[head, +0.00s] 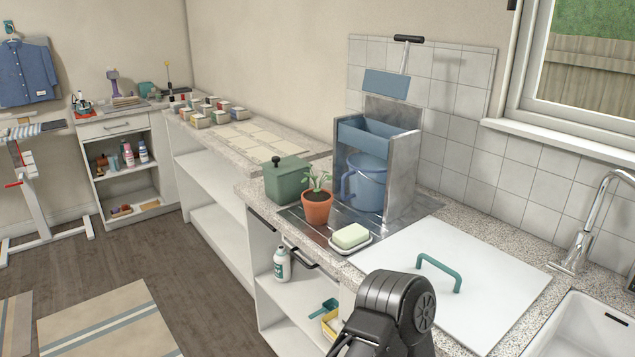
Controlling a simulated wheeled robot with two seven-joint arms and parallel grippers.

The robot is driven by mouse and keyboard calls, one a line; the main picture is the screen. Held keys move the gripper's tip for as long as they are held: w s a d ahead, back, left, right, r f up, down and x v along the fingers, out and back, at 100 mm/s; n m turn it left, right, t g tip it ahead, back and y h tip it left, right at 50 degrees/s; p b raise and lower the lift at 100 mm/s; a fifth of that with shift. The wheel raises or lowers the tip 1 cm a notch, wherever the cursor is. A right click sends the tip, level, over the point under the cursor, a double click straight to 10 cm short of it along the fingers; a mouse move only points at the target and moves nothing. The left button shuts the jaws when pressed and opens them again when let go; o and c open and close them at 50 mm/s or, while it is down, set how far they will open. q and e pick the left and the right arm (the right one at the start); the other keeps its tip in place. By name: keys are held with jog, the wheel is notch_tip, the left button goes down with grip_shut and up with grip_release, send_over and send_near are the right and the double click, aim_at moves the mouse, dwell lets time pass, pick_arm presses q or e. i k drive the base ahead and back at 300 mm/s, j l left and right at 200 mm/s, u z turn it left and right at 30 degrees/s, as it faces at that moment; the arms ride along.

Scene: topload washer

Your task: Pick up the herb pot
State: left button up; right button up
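The herb pot (317,208) is a small terracotta pot with green leaves. It stands upright on a grey metal drainer tray (291,217) on the speckled counter. A dark green lidded canister (287,180) is just behind it to the left. A blue bucket (369,184) stands behind it to the right, inside a grey and blue stand. A green and white sponge or soap on a white dish (350,238) is in front of it to the right. A black link of one of my arms shows at the bottom, apart from the pot. No gripper fingers show clearly.
A white lid panel with a green handle (440,271) covers the counter to the right, beside a sink (581,330) and chrome tap (597,219). A squeegee (390,80) is on the tiled wall. Open shelves below hold a white bottle (282,263).

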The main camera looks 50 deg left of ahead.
aim_at(316, 202)
jog(key=j, duration=2.35)
